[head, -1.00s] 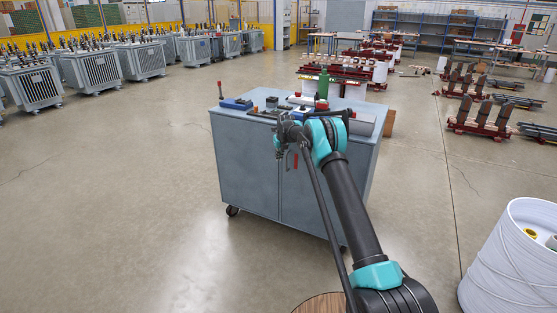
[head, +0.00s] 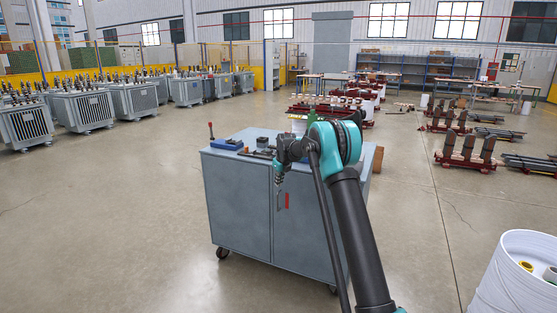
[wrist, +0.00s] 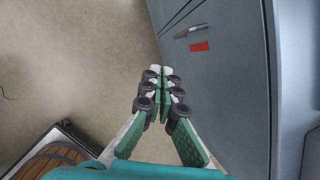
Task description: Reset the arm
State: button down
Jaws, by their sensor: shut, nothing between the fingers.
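My gripper (wrist: 159,84) is shut and empty in the wrist view. Its green and black fingers meet at the tips, pointing along the front of a grey-blue cabinet (wrist: 232,90). In the head view my gripper (head: 279,178) hangs in front of the cabinet (head: 235,205), near its top edge. My arm rises from the bottom, with a teal joint above the cabinet top. The arm hides part of the cabinet top and its right side.
A blue tool (head: 226,144) with a lever sits on the cabinet top. A white drum (head: 515,280) stands at the lower right. Grey transformers (head: 85,108) line the left. Red stands (head: 468,160) are at the right. The floor left of the cabinet is clear.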

jog(key=s+d+r+n, duration=0.2)
jog(key=s+d+n, duration=0.25)
jog(key=s, duration=0.45)
jog(key=s+d+r+n, duration=0.2)
jog(key=s+d+n, duration=0.25)
jog(key=s, duration=0.45)
jog(key=s+d+r+n, duration=0.2)
jog(key=s+d+n, duration=0.25)
jog(key=s, duration=0.45)
jog(key=s+d+f+n, duration=0.2)
jog(key=s+n, duration=0.3)
jog(key=s, duration=0.5)
jog(key=s+d+f+n+h, duration=0.1)
jog(key=s+f+n, duration=0.3)
jog(key=s, duration=0.7)
jog(key=s+d+f+n, duration=0.3)
jog(key=s+n, duration=0.2)
jog(key=s, duration=0.5)
jog(key=shift+s+f+n+h, duration=0.25)
jog(key=shift+f+n+h, duration=0.05)
jog(key=shift+n, duration=0.05)
jog(key=shift+d, duration=0.1)
